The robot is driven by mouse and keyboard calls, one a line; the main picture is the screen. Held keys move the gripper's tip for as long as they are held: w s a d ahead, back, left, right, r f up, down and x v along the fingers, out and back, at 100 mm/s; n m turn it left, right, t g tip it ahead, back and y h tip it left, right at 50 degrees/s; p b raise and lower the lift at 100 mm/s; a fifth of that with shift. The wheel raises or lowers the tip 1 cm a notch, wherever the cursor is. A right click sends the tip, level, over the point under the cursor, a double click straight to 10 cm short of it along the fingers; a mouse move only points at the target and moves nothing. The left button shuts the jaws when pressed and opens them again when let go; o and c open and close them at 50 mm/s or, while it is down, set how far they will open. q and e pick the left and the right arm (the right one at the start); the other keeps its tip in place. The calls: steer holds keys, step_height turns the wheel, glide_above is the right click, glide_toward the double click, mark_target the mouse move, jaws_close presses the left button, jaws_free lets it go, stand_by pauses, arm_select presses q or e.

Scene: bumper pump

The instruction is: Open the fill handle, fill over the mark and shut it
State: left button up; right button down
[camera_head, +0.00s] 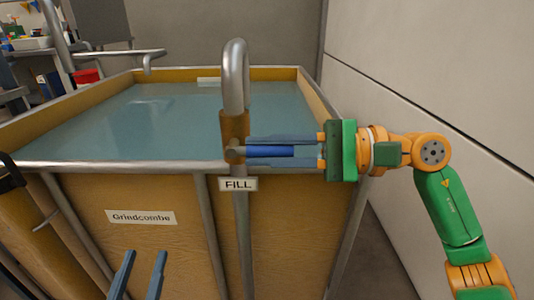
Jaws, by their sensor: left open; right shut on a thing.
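The fill handle (272,152) is a blue bar sticking out to the right from the brown valve body on the fill pipe (236,80). My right gripper (250,151) is shut on it, with one finger above and one below. A white FILL label (238,184) is under the valve. The wooden tank (275,235) holds blue-grey water (170,120) just below its rim. A pale strip (209,81) is on the far inner wall; I cannot tell if it is the mark. The pipe's outlet and any flow are hidden. My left gripper (140,254) is open and empty before the tank front.
A metal rim (120,166) runs along the tank's front edge. A Grindcombe sign (141,217) is on the front. A grey wall (430,75) stands close on the right. A red box (86,77) and cluttered shelves are at the far left.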

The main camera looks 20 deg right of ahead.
arm_select(q)
steer(key=shift+s+r+t+h, duration=0.15)
steer(key=shift+r+t+h, duration=0.15)
steer(key=shift+r, duration=0.35)
arm_select(e)
steer(key=c, duration=0.8)
jaws_free()
steer(key=shift+d, duration=0.15)
arm_select(q)
steer(key=r+t, duration=0.1)
steer(key=s+r+t+h, duration=0.1)
steer(key=r, duration=0.1)
steer(key=shift+s+d+b, duration=0.1)
steer(key=shift+s+b, duration=0.05)
steer(key=shift+b, duration=0.15)
arm_select(e)
steer(key=v, duration=0.6)
steer(key=shift+s+d, duration=0.15)
steer(key=shift+d, duration=0.2)
